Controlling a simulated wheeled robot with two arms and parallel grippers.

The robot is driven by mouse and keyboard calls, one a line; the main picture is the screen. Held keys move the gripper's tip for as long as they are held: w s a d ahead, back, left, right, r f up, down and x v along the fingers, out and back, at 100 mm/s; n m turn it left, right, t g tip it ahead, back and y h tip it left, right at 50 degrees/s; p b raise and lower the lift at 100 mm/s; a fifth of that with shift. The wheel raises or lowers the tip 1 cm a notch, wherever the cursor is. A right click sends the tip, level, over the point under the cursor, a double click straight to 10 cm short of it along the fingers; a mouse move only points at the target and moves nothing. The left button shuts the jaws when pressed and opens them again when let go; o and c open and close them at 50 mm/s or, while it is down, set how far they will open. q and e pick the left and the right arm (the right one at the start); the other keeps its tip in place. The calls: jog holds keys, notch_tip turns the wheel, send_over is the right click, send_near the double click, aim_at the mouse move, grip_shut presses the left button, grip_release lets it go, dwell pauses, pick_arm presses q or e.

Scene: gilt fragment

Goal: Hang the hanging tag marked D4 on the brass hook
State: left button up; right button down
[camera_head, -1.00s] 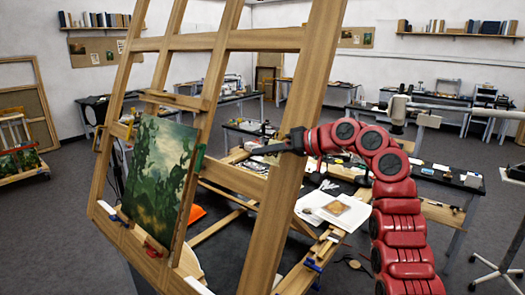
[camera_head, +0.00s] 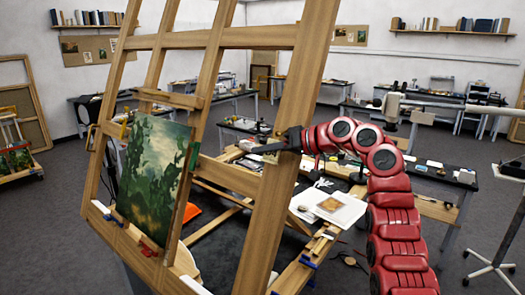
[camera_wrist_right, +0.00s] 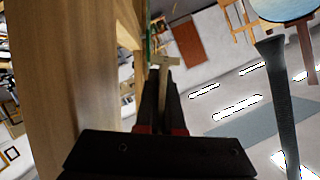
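My right gripper (camera_head: 262,150) is in front of the tall right post of the wooden easel (camera_head: 268,215), its fingers pointing left. In the right wrist view, its dark fingers (camera_wrist_right: 163,85) are close together around a thin tan piece (camera_wrist_right: 165,61), which looks like a hanging tag seen nearly edge-on. No D4 mark can be read. I cannot make out the brass hook in either view. My left gripper is out of view.
A green landscape painting (camera_head: 152,180) rests on the easel's lower ledge. A thin metal stand (camera_head: 503,235) is at the far right. Grey floor (camera_head: 60,235) lies open at the left.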

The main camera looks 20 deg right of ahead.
jog(key=shift+w+d+f+n+h+b, duration=0.3)
jog(key=shift+f+n+b, duration=0.1)
jog(key=shift+n+b, duration=0.15)
jog(key=shift+d, duration=0.1)
jog(key=shift+w+d+f+n+t+h+b, duration=0.15)
jog(key=shift+d+n+t+h+b, duration=0.4)
jog(key=shift+n+b, duration=0.4)
jog(key=shift+a, duration=0.1)
jog(key=c, duration=1)
grip_release()
jog(key=shift+o, duration=0.2)
